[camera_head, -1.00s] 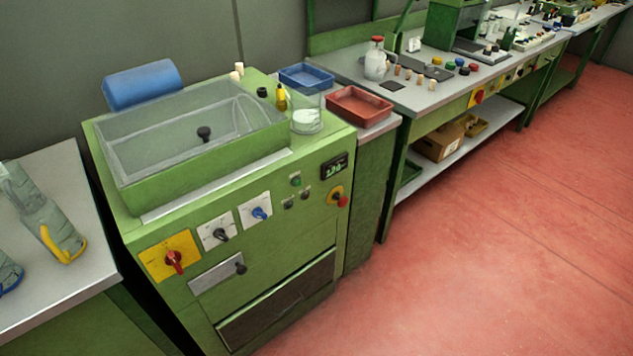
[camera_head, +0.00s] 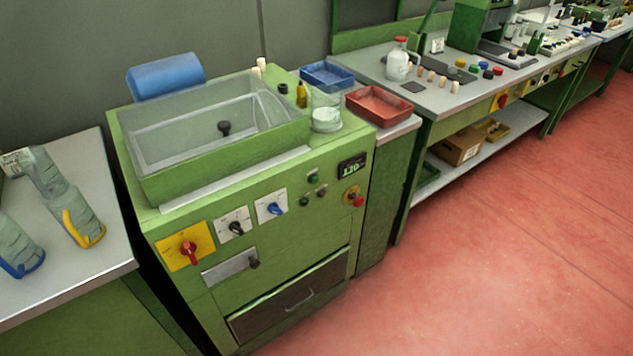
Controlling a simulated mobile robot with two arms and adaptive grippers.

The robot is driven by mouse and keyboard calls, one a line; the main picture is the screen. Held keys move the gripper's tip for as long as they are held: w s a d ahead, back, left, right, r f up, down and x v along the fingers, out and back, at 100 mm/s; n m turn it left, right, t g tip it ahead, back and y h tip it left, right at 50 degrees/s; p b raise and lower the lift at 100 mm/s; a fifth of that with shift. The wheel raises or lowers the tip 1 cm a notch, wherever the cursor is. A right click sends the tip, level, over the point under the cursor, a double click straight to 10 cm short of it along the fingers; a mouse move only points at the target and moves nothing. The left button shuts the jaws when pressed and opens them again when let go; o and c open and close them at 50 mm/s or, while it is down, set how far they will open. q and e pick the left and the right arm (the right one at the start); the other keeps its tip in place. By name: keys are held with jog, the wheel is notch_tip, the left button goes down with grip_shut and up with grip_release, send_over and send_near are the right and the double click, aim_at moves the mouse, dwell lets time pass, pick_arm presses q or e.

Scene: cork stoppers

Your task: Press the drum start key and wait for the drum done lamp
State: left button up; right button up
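The green drum machine (camera_head: 165,225) stands in the middle left with an open-topped clear trough (camera_head: 190,130). Its sloped front carries a small green round button or lamp (camera_head: 313,179). Two small dark round controls, one (camera_head: 305,199) lower left and one (camera_head: 322,191) lower right, sit beneath it. I cannot tell which is the start key or the done lamp, and no lamp looks clearly lit. A dark display (camera_head: 351,167) shows green digits, seemingly 120. A red knob (camera_head: 359,201) sits on a yellow plate below the display.
A red rotary switch (camera_head: 188,249), black knob (camera_head: 236,228) and blue knob (camera_head: 275,208) are on the front. A glass beaker (camera_head: 327,118) stands on top. The red floor (camera_head: 460,270) at right is clear.

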pick_arm(q)
jog(key=shift+w, duration=0.1)
grip_shut()
jog(key=shift+s+a, duration=0.1)
jog(key=shift+s, duration=0.1)
dwell(1.1)
